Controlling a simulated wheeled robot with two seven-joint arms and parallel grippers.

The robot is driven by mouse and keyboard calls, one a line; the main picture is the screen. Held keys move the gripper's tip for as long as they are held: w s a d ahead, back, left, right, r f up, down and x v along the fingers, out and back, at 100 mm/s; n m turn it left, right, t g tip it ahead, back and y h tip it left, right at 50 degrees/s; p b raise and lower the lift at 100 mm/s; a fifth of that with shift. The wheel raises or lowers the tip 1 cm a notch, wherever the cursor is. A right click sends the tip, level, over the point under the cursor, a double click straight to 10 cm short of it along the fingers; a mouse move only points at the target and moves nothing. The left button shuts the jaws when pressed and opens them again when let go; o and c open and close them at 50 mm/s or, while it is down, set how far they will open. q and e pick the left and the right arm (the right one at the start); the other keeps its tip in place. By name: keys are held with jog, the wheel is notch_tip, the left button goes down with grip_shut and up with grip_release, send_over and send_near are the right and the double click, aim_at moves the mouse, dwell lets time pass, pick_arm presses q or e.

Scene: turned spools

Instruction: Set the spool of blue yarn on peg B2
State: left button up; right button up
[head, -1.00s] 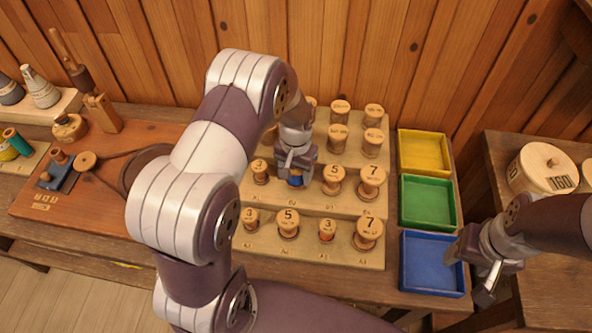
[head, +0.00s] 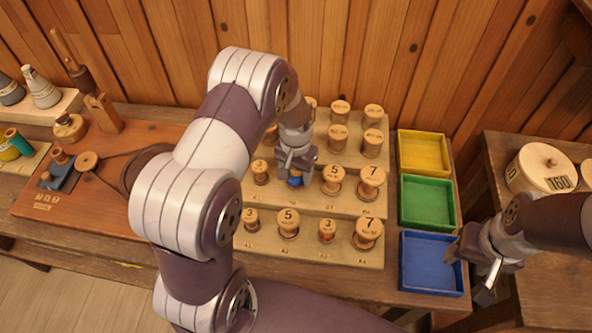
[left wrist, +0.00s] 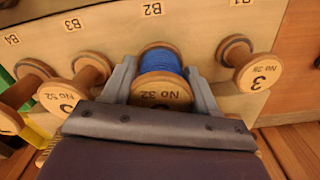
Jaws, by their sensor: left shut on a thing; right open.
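The spool of blue yarn (head: 295,181) is between the fingers of my left gripper (head: 296,169), on the second step of the pegboard. In the left wrist view the spool (left wrist: 161,61) has wooden flanges, and its near end reads "No 32". My left gripper is shut on it, one finger on each side. The label B2 (left wrist: 152,9) is in line with the spool. The peg itself is hidden, so I cannot tell whether the spool is seated on it. My right gripper (head: 468,272) is open and empty, beside the blue tray.
Spools stand on both sides, at B1 (left wrist: 249,66) and B3 (left wrist: 91,69), close to the fingers. A front row of spools (head: 288,224) stands on the lower step. Yellow, green and blue trays (head: 432,264) lie to the right.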

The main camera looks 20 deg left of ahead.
pick_arm(q)
jog(key=shift+f+b, duration=0.4)
jog(key=shift+f, duration=0.2)
jog(key=o, duration=0.8)
jog(key=shift+r, duration=0.1)
notch_tip(320, 180, up, 11)
jog(key=p, duration=0.9)
jog(key=shift+p, duration=0.3)
jog(key=shift+s, duration=0.1)
